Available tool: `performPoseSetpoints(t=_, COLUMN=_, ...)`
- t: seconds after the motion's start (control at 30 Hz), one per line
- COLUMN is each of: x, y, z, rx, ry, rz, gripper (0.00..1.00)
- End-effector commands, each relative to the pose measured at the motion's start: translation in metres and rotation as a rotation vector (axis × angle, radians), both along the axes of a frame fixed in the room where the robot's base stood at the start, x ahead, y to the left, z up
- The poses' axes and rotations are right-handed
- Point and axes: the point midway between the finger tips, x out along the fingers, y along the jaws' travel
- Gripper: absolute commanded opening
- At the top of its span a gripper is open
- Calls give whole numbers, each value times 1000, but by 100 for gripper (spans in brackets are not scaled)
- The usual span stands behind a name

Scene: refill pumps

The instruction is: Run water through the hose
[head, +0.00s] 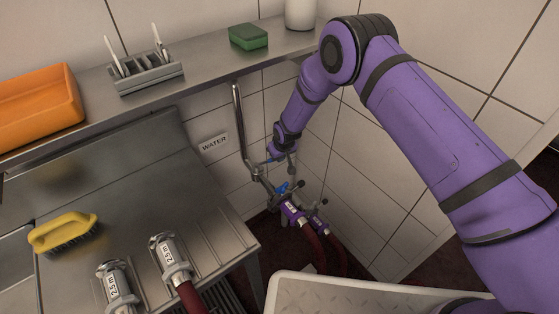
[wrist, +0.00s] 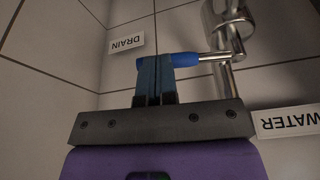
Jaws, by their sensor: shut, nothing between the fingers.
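The metal water pipe (head: 241,125) runs down the tiled wall beside the WATER label (head: 214,143). In the wrist view, a valve lever with a blue grip (wrist: 198,59) and metal stem sticks out from the pipe fitting (wrist: 229,30). My gripper (wrist: 155,60) is shut and empty, its fingertips at the blue grip's free end; I cannot tell whether they touch. In the head view, my gripper is low at the pipe, its fingertips hard to make out. Below it are a blue lever (head: 282,188) and purple couplings (head: 293,211) on dark red hoses (head: 312,246).
Two hose ends marked 2.5 m, one on the left (head: 115,285) and one on the right (head: 169,257), lie on the steel bench (head: 130,180) by a yellow brush (head: 62,231). A shelf above holds a green sponge (head: 248,37). A DRAIN label (wrist: 126,43) is on the wall.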

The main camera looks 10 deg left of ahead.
Motion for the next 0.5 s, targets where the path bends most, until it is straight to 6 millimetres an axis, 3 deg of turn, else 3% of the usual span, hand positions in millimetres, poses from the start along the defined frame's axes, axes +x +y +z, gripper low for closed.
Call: performPoseSetpoints(t=0.5, x=12, y=5, z=-1, rx=-3, ry=2, rz=24, gripper=0)
